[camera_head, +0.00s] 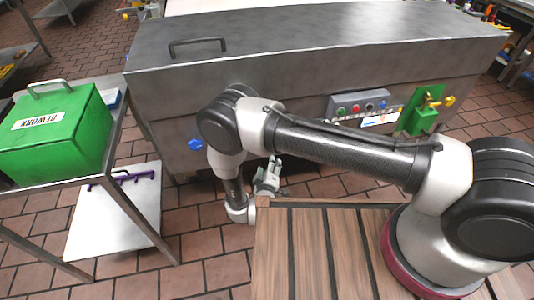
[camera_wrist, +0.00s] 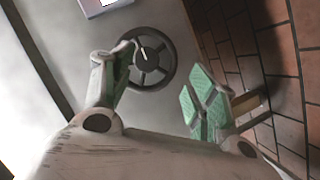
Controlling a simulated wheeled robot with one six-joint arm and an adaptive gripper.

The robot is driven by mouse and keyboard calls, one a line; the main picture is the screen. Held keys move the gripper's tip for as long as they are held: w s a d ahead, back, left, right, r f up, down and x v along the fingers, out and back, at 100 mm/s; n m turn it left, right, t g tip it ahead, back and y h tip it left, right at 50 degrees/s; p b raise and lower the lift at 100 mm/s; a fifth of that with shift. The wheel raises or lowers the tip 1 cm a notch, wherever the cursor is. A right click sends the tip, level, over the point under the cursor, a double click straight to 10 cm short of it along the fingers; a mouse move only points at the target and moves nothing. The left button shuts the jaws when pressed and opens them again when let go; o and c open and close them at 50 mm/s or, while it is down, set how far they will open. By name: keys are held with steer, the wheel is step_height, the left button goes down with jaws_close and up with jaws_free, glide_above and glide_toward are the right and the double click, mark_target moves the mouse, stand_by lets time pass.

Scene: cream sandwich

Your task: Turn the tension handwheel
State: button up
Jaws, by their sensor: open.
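The handwheel (camera_wrist: 164,76) is a dark grey spoked ring on the pale metal face of the machine, seen in the wrist view ahead of my gripper. A light mark shows near its hub. My gripper (camera_wrist: 160,68) is open, with one green-padded finger to the left of the wheel and the other to its lower right. The left fingertip overlaps the wheel's edge in the picture; I cannot tell whether it touches. Nothing is between the fingers. In the head view my gripper (camera_head: 268,178) is low in front of the machine, and I cannot make out the handwheel there.
The steel machine (camera_head: 290,75) has a button panel (camera_head: 362,108), a green bracket (camera_head: 421,119) and a blue knob (camera_head: 195,144). A side table (camera_head: 88,172) with a green REWORK box (camera_head: 62,138) stands left. A wooden slatted top (camera_head: 310,255) is close below my arm. Tiled floor (camera_head: 205,245) is open between.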

steer(key=w, duration=0.8)
steer(key=shift+d+n+t, duration=0.2)
steer(key=shift+n+t, duration=0.2)
steer(key=c, duration=1)
